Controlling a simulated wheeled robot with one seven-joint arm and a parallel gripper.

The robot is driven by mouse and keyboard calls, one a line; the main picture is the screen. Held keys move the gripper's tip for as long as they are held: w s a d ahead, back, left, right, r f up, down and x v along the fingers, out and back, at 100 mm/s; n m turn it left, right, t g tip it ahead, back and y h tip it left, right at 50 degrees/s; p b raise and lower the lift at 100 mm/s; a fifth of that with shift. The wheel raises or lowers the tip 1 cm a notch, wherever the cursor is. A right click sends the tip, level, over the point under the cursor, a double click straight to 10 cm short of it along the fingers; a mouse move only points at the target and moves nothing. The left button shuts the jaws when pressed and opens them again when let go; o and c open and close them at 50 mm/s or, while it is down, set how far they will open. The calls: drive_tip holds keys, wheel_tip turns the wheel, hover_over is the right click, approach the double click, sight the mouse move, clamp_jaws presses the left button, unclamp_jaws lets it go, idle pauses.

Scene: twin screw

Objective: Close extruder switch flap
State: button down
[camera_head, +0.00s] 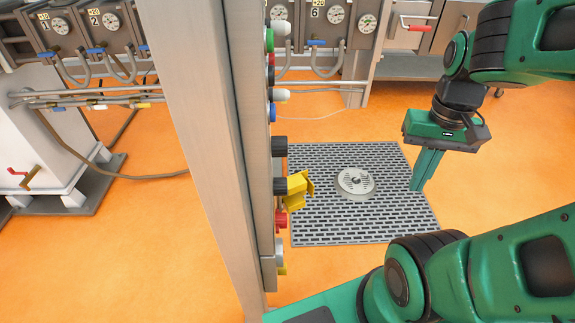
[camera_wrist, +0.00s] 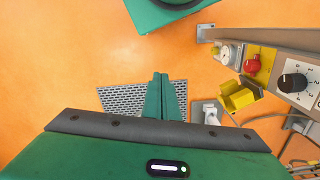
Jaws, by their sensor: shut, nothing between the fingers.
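A yellow switch flap (camera_head: 297,191) sticks out to the right from the panel on the grey post (camera_head: 222,130), seen edge-on in the head view. It stands away from the panel face and looks open. In the wrist view the yellow flap (camera_wrist: 238,97) shows at the right, below a red knob (camera_wrist: 252,65) and beside a black dial knob (camera_wrist: 293,83). My green gripper (camera_head: 416,187) points down, shut and empty, well to the right of the flap. Its closed fingers (camera_wrist: 160,80) show in the wrist view, apart from the flap.
Black, red, white and blue controls line the panel edge above and below the flap. A dark slotted floor grate (camera_head: 310,222) with a round metal disc (camera_head: 355,184) lies below. Gauged machines (camera_head: 85,30) stand at the back. Open space lies between gripper and panel.

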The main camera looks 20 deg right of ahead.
drive_tip(key=w+a+f+n+g+h, duration=0.1)
drive_tip(key=w+a+n, duration=0.3)
drive_tip(key=w, duration=0.9)
drive_tip(key=w+a+f+n+g+h, duration=0.1)
drive_tip(key=w+a+n, duration=0.3)
drive_tip(key=w, duration=1)
drive_tip(key=w+a+f+n, duration=0.2)
drive_tip(key=w+a+f, duration=0.4)
drive_tip(key=w+a, duration=0.4)
drive_tip(key=s+d+f+y, duration=0.1)
drive_tip(key=s+f, duration=0.6)
drive_tip(key=f, duration=0.3)
drive_tip(key=shift+s, duration=0.15)
drive_tip(key=shift+f, duration=0.1)
